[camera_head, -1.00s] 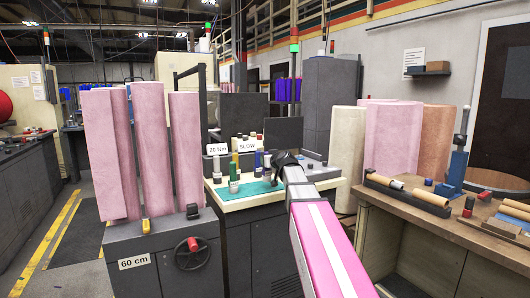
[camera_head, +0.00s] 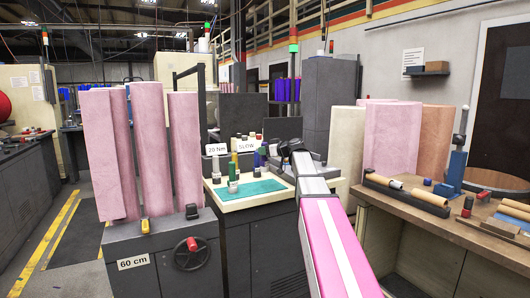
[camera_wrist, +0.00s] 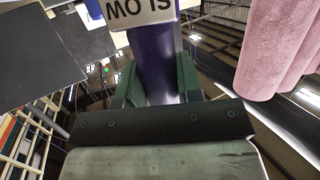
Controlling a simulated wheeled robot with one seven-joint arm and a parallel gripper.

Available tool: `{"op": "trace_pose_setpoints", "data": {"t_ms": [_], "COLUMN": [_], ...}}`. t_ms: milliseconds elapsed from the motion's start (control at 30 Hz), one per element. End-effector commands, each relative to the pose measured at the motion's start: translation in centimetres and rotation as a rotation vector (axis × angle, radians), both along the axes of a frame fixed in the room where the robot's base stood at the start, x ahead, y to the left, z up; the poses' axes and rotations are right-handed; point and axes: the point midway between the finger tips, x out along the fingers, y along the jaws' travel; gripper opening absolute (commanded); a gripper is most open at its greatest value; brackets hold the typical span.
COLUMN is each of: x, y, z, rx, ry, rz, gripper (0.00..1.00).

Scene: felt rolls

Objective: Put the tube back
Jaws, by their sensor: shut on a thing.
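A purple tube (camera_wrist: 153,65) stands between the two green fingers of my gripper (camera_wrist: 158,88) in the wrist view, and the gripper is shut on it. A white sign covers part of the tube there. In the head view my gripper (camera_head: 280,153) is over the back right of the cream worktop (camera_head: 232,204). The purple tube (camera_head: 262,153) shows small at its left side. Its lower end is hard to make out. A green tube (camera_head: 233,170) stands upright on the worktop to the left, close to the teal mat (camera_head: 258,187).
A white "SLOW" sign (camera_head: 245,146) and a "20 Nm" sign (camera_head: 217,149) stand behind the worktop's small items. Tall pink felt rolls (camera_head: 186,150) stand on the left machine. A wooden bench (camera_head: 400,197) with brown rolls is at right.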

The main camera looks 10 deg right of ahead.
Motion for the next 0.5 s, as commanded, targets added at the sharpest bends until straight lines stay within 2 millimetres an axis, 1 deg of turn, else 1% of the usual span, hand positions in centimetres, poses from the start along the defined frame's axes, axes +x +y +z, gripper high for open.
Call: {"op": "trace_pose_setpoints", "data": {"t_ms": [267,500], "x": [0.0,0.0], "y": [0.0,0.0], "z": [-1.5,-3.9], "rx": [0.001,0.0], "ry": [0.002,0.003], "rz": [-0.001,-0.001], "gripper": [0.0,0.0]}}
